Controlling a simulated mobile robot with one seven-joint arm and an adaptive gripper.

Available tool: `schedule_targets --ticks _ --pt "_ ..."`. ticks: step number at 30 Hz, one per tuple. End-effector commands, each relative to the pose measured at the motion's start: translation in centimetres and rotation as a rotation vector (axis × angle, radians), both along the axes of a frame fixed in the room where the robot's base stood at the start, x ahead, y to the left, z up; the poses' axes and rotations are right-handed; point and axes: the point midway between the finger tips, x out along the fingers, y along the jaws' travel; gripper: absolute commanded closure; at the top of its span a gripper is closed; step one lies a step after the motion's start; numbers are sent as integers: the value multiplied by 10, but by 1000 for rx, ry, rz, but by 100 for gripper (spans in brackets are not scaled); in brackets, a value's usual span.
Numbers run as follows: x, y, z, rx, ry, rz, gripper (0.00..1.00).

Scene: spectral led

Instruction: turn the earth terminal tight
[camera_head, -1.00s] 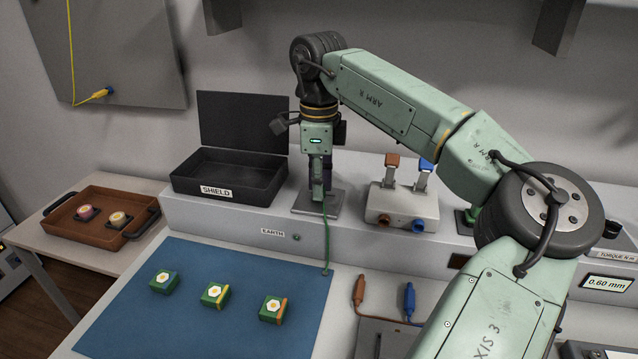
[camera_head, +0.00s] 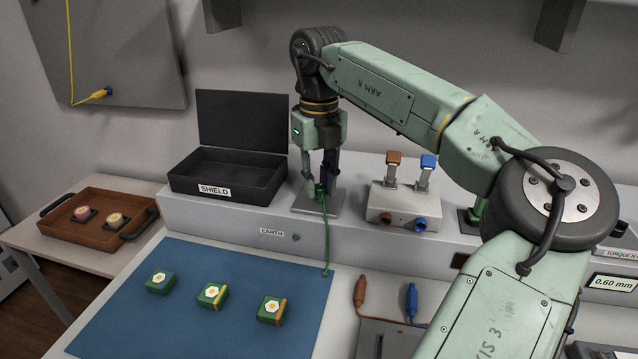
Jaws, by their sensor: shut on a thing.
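The earth terminal (camera_head: 319,190) is a small green knob above a grey metal plate (camera_head: 333,206) on the bench ledge. A green wire (camera_head: 326,240) runs down from it to the blue mat. My gripper (camera_head: 321,187) points straight down and is shut on the green knob. Its dark fingers partly hide the knob.
A black SHIELD box (camera_head: 230,180) with a raised lid stands left of my gripper. A grey block with brown and blue levers (camera_head: 402,203) stands to the right. Green blocks lie on the blue mat (camera_head: 240,262). A brown tray (camera_head: 95,240) is at far left.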

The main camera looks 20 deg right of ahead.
Motion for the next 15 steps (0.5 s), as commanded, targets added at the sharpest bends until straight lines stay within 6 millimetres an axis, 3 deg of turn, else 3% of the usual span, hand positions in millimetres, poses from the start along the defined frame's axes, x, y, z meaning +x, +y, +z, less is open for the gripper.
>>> schedule_targets --ticks 15 --pt "1 -1 1 -2 -4 -453 100"
